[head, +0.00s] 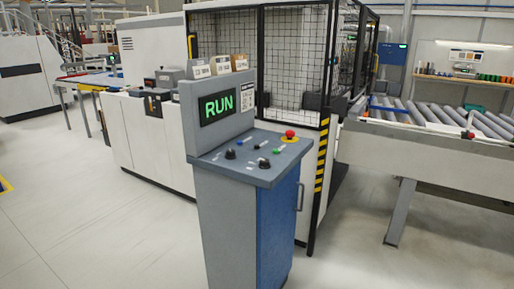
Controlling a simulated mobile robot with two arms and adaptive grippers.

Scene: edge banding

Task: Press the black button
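A grey control console (222,170) with a blue front door (277,232) stands in the middle of the head view. Its sloped top panel carries small controls. Two round black controls sit along the front edge, a left one (231,154) and a right one (265,163); I cannot tell whether each is a button or a knob. A blue button (240,141), a green button (276,150) and a red mushroom button (290,134) on a yellow base are behind them. A small dark control (254,147) between blue and green is unclear. Neither of my grippers is in view.
The console's screen (219,106) reads RUN in green. A black mesh cage (290,55) and a white machine (150,140) stand behind it. A roller conveyor (440,125) is at the right. The floor (110,230) front left is clear.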

